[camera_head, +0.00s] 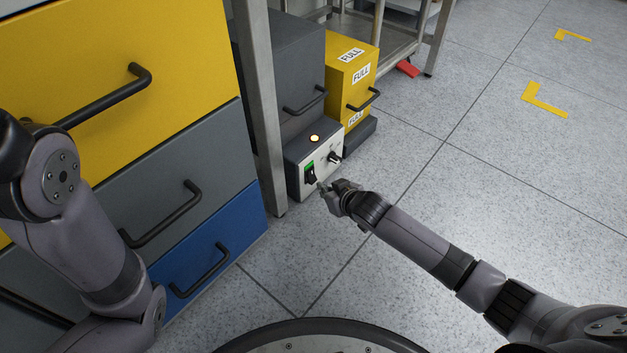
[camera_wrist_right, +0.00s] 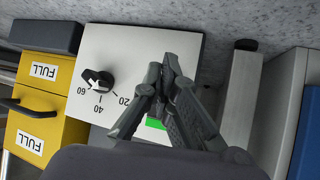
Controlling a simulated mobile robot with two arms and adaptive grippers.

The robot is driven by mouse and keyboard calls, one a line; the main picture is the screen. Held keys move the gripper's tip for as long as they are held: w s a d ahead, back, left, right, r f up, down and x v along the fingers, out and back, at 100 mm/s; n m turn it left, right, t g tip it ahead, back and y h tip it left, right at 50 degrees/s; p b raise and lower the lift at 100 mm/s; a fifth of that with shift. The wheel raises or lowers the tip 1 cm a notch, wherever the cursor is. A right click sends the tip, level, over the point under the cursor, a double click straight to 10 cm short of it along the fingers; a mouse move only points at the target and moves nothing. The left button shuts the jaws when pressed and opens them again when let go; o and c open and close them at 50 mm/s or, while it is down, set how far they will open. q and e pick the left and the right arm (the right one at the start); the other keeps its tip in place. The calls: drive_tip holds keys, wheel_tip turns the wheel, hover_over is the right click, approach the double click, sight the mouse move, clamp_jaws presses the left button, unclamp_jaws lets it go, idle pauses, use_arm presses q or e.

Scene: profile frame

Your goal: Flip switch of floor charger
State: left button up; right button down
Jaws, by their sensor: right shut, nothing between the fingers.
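The floor charger (camera_head: 299,158) is a low grey box with a pale front panel on the floor. My right gripper (camera_head: 323,187) is shut and empty, just in front of the panel, near the switch. In the right wrist view, the gripper (camera_wrist_right: 168,72) covers most of the switch, and only a green strip (camera_wrist_right: 156,124) shows. Contact cannot be told. My left arm shows at the left, its gripper out of view.
A black dial (camera_wrist_right: 98,80) with numbers is on the panel beside the switch. A metal table leg (camera_head: 264,120) stands left of the charger, beside a drawer cabinet (camera_head: 205,60). A yellow box (camera_head: 346,84) labelled FULL stands behind it. Open floor (camera_head: 480,180) lies right.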

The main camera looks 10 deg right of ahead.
drive_tip(key=shift+w+a, duration=0.1)
drive_tip(key=shift+w+a, duration=0.15)
drive_tip(key=shift+w, duration=0.05)
drive_tip(key=shift+f, duration=0.1)
drive_tip(key=shift+w+a, duration=0.25)
drive_tip(key=shift+w, duration=0.15)
idle(0.6)
drive_tip(key=shift+s+d+r+p, duration=0.2)
drive_tip(key=shift+s+d+p, duration=0.25)
drive_tip(key=shift+p, duration=0.6)
drive_tip(key=shift+s+f, duration=0.1)
drive_tip(key=shift+s, duration=0.15)
